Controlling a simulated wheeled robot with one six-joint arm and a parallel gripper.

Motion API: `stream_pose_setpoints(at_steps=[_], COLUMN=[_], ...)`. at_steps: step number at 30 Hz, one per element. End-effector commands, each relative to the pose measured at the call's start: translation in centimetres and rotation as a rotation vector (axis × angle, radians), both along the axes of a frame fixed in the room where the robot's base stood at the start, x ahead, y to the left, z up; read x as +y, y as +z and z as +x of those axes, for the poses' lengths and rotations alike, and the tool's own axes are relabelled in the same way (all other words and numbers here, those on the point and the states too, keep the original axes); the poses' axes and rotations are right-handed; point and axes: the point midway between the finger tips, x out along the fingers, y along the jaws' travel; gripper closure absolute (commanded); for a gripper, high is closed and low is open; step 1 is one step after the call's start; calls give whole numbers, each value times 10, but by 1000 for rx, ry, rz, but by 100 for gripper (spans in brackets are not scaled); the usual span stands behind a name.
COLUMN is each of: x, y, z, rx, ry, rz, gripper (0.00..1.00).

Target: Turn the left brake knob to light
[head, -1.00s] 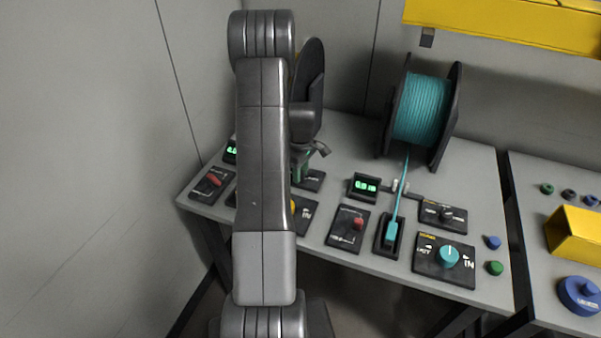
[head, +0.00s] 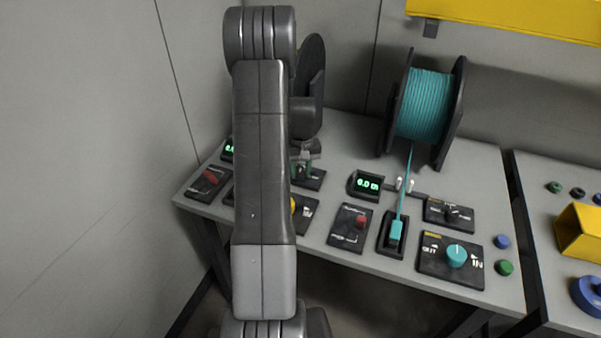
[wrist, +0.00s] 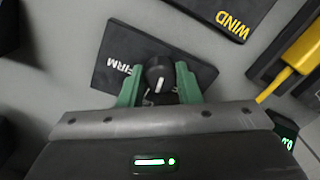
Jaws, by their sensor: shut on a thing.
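The left brake knob (wrist: 158,70) is small, round and black, with a white pointer mark. It sits on a dark panel (wrist: 198,73); the word FIRM shows on the panel's left part, upside down in the wrist view. My gripper (wrist: 159,82) has its green fingers on both sides of the knob and is shut on it. The white mark points roughly down the picture, toward my gripper's body. The light label is not readable, and my gripper covers the panel's lower part. In the head view my arm hides most of this spot; the panel's edge (head: 316,183) shows beside it.
A yellow cable or lever (wrist: 297,60) and a WIND panel (wrist: 225,12) lie to the right in the wrist view. In the head view, a teal spool (head: 424,105), a red-switch panel (head: 350,238) and a teal-knob panel (head: 435,266) stand right of my arm.

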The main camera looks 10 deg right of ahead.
Motion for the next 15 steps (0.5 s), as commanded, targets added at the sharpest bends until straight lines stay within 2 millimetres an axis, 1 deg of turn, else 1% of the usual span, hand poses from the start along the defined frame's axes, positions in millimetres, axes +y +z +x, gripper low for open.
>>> stream_pose_setpoints(at_steps=[6, 15], x=[0, 0], y=[0, 1], z=[1, 1], rx=[-3, -3], ry=[-111, -178], rz=[0, 0], gripper=[92, 92])
